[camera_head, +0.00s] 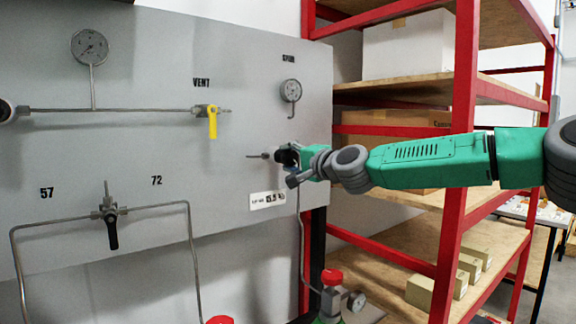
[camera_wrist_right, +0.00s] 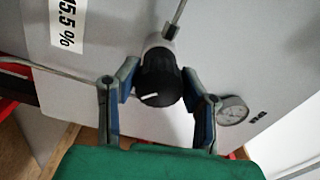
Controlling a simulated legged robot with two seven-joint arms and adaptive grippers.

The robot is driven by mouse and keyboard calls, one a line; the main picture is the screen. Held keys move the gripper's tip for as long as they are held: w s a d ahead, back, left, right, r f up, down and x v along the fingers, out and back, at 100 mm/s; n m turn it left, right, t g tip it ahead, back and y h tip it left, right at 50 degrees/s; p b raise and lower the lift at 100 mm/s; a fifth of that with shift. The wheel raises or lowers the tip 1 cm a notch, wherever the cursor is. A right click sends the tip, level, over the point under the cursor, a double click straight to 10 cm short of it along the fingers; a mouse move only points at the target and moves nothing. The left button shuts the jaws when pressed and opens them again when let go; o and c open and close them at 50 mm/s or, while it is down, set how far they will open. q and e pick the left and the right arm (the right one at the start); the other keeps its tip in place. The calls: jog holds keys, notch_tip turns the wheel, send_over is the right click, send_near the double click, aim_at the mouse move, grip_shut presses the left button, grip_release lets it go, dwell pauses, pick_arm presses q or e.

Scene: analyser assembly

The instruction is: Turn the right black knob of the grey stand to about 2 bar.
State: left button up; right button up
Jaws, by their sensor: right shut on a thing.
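The right black knob (camera_head: 286,156) sits at the right side of the grey stand (camera_head: 240,75), partly hidden by my gripper in the head view. In the wrist view the black knob (camera_wrist_right: 158,76) shows whole, with a white mark on its face. My right gripper (camera_head: 296,160) comes in from the right and is shut on the knob. In the wrist view its two fingers (camera_wrist_right: 160,75) lie on either side of the knob. A small round gauge (camera_head: 291,90) is above the knob; its needle is too small to read. My left gripper is not in view.
A yellow vent handle (camera_head: 212,122) and a lower black valve handle (camera_head: 112,232) are on the panel to the left. Another gauge (camera_head: 90,47) is at upper left. A red shelf rack (camera_head: 455,150) with boxes stands behind my right arm. A red-topped valve (camera_head: 332,278) is below.

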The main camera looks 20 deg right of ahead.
jog(key=shift+w+d+r+m+b, duration=0.15)
jog(key=shift+m+b, duration=0.1)
jog(key=shift+m, duration=0.55)
jog(key=shift+s+d+f+m+b, duration=0.15)
jog(key=shift+m+b, duration=0.1)
jog(key=shift+m, duration=0.55)
jog(key=shift+w, duration=0.1)
jog(key=o, duration=1.2)
jog(key=shift+c, duration=0.2)
jog(key=shift+w+d+f, duration=0.1)
jog(key=v, duration=1.2)
